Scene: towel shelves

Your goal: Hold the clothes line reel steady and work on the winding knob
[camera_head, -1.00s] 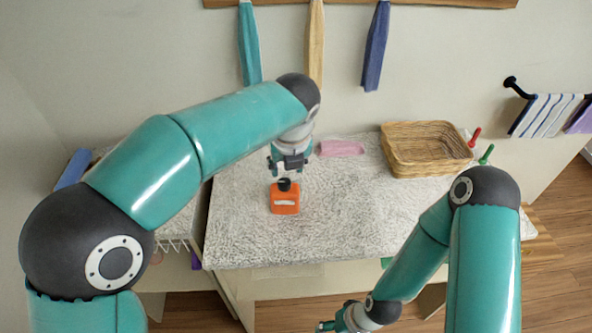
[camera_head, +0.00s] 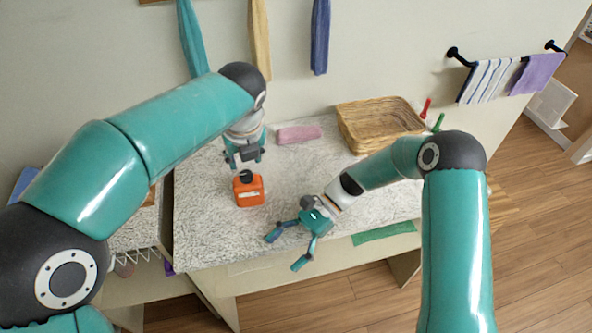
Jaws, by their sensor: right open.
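The orange clothes line reel (camera_head: 249,191) stands on the pale marbled counter (camera_head: 212,235), with a black winding knob (camera_head: 246,177) on top. My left gripper (camera_head: 245,163) points down just above the knob. It is small and partly hidden by its own wrist, so whether its fingers touch the knob or how wide they stand is unclear. My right gripper (camera_head: 286,250) is open and empty at the counter's front edge, in front and to the right of the reel. Its fingers point toward the lower left, apart from the reel.
A wicker basket (camera_head: 385,128) and a folded pink towel (camera_head: 299,134) lie at the back of the counter. Red (camera_head: 426,108) and green (camera_head: 438,122) items stand right of the basket. Towels hang on the wall. The counter between reel and basket is clear.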

